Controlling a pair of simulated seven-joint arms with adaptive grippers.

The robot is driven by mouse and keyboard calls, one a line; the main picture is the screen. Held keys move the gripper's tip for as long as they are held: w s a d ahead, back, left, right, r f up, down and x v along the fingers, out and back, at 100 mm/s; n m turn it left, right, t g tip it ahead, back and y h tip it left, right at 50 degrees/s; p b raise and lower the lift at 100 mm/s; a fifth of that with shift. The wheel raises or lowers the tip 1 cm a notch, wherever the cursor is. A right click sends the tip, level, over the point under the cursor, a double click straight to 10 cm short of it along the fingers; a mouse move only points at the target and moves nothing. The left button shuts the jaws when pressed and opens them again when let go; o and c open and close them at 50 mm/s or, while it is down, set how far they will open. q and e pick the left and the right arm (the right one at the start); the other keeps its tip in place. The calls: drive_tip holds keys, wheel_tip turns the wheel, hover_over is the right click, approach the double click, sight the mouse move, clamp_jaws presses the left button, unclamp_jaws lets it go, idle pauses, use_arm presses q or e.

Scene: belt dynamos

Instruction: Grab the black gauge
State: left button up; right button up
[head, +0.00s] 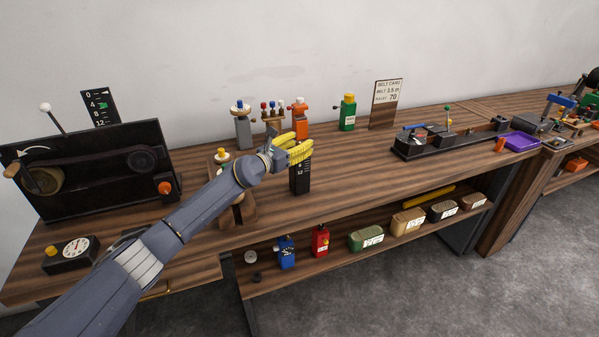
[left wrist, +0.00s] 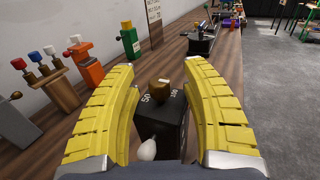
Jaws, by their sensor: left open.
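A black upright gauge block (head: 299,179) with white scale marks stands on the wooden bench near the middle of the head view. In the left wrist view the black gauge (left wrist: 163,122) shows the numbers 50 and 100 and a brown knob on top. My left gripper (head: 296,149) is open over its top, and its yellow fingers (left wrist: 160,69) stand on either side of it. I see gaps between fingers and gauge in the wrist view. The gauge's top is hidden by the fingers in the head view. My right gripper is out of view.
An orange bottle (head: 299,121), a grey post (head: 243,132) and a green bottle (head: 347,115) stand behind. A black box with a white dial (head: 75,249) lies at left. The bench (head: 350,178) is clear right of the gauge.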

use_arm(q)
drive_tip(key=shift+o, duration=0.2)
clamp_jaws()
